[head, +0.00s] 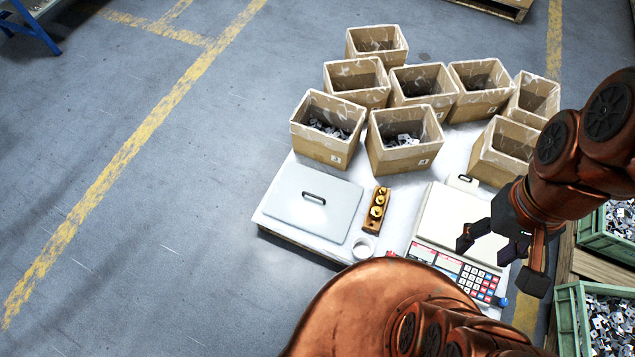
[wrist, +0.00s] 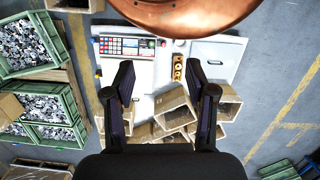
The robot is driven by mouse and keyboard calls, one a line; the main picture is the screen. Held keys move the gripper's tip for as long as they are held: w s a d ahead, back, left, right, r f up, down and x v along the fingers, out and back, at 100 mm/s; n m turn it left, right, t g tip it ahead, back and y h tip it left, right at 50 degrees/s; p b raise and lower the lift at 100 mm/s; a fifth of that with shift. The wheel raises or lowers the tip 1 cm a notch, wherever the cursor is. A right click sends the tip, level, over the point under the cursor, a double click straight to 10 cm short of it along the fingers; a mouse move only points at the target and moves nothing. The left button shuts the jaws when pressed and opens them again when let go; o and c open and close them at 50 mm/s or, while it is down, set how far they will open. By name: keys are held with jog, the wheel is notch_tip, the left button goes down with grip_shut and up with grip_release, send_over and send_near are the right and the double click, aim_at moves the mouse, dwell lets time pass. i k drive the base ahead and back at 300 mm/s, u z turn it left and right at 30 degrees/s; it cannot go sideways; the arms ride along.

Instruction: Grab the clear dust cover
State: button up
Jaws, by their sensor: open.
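The dust cover (head: 288,204) looks like a flat, pale grey panel with a black handle (head: 314,198) on top. It lies on the left part of the white table in the head view. My gripper (head: 503,256) is open and empty, in the air above the scale, well to the right of the cover. In the wrist view its two dark fingers (wrist: 160,76) are spread apart, with nothing between them.
A scale (head: 452,222) with a keypad stands right of the cover. A wooden block of brass weights (head: 377,210) and a white roll (head: 363,247) lie between them. Several cardboard boxes (head: 327,155) stand behind. Green crates of parts (head: 570,315) are at right. The left floor is clear.

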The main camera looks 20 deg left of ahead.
aim_at(324, 205)
jog(key=u, duration=0.55)
jog(key=k, duration=1.3)
jog(key=u, duration=1.2)
jog(key=i, duration=1.55)
jog(key=z, duration=0.6)
